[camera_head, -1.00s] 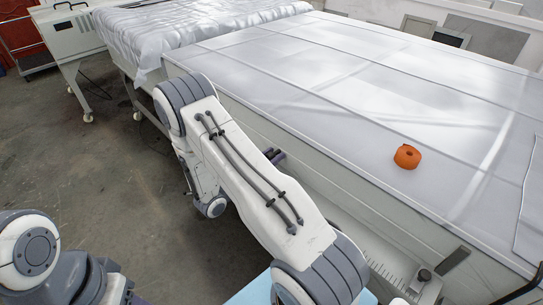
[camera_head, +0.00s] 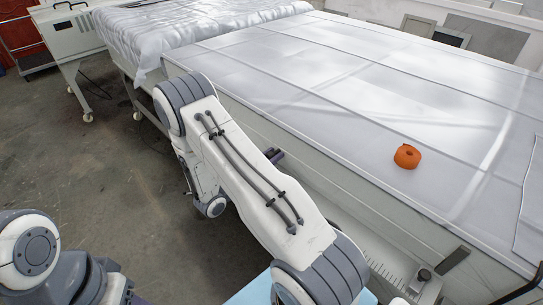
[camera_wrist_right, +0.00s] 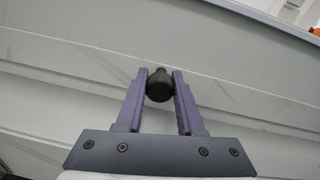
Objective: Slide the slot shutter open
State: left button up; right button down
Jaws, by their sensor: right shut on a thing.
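A round black knob (camera_wrist_right: 159,88) stands out from a pale front panel (camera_wrist_right: 60,88) in the right wrist view. My right gripper (camera_wrist_right: 160,86) is shut on this knob, with one purple finger on each side of it. In the head view my right gripper (camera_head: 275,155) shows only as dark fingertips at the long side of the pale machine (camera_head: 330,190), mostly behind my own arm. The knob is hidden there. I cannot make out the shutter's edges or the slot opening in either view. My left gripper is not in view.
An orange tape roll (camera_head: 407,157) lies on the wide flat top of the machine. A small black knob (camera_head: 425,274) and a scale (camera_head: 385,268) are at its near end. A quilted silver cover (camera_head: 200,35) lies farther back. The floor at left is open.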

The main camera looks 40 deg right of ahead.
dwell(0.6)
notch_tip(320, 180, up, 5)
jog(key=p, duration=0.3)
jog(key=shift+f, duration=0.2)
jog(key=shift+w, duration=0.1)
jog(key=c, duration=0.5)
grip_release()
jog(key=shift+f, duration=0.1)
jog(key=shift+a+f, duration=0.1)
jog(key=shift+a, duration=0.1)
jog(key=a+b, duration=0.1)
jog(key=a, duration=0.2)
jog(key=s+a, duration=0.1)
jog(key=a, duration=0.2)
jog(key=a+b, duration=0.1)
jog(key=a, duration=0.3)
jog(key=shift+s+b, duration=0.2)
jog(key=shift+b, duration=0.1)
